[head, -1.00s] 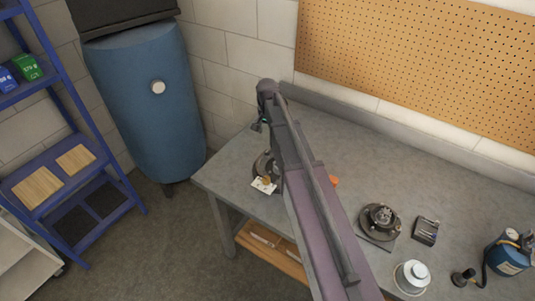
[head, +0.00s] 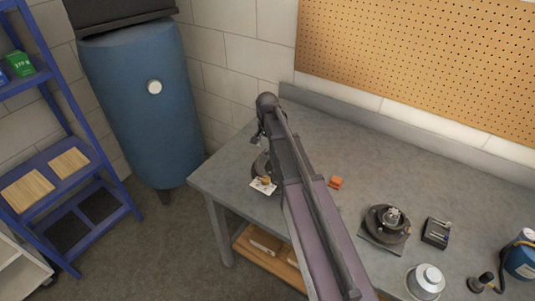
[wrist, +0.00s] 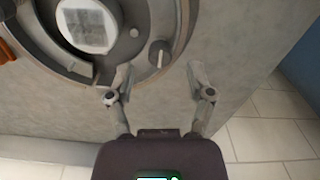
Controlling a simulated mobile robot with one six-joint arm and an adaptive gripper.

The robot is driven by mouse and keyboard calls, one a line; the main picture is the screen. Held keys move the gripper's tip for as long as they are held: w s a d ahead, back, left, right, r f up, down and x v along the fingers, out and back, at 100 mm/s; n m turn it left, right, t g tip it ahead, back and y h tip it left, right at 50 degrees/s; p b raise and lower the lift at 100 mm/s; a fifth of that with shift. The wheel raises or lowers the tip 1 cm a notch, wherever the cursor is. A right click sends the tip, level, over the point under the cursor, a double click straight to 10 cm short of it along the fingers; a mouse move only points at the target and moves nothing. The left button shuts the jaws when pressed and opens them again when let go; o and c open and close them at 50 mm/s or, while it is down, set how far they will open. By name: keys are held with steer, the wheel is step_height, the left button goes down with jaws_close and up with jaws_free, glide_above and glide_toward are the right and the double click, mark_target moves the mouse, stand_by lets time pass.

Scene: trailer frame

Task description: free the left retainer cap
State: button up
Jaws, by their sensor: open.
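In the wrist view a round grey fixture (wrist: 25,35) fills the top left, with a pale square-patterned disc (wrist: 86,25) in its middle. A small round cap-like part with a pale bar (wrist: 158,53) sits at its right side; I cannot tell if this is the left retainer cap. My gripper (wrist: 159,74) is open and empty, its fingertips apart just below that part, one to each side. Whether they touch anything I cannot tell. In the head view my arm covers the gripper and most of the dark round fixture (head: 259,164) at the bench's left end.
A white card (head: 263,186) lies by the fixture on the grey bench (head: 340,140). An orange block (head: 335,182), a second round fixture (head: 386,228), a dark box (head: 436,232) and a silver canister (head: 426,281) stand to the right. A blue tank (head: 145,110) stands left.

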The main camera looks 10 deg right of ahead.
steer(key=shift+f+b, duration=0.9)
steer(key=shift+f, duration=0.25)
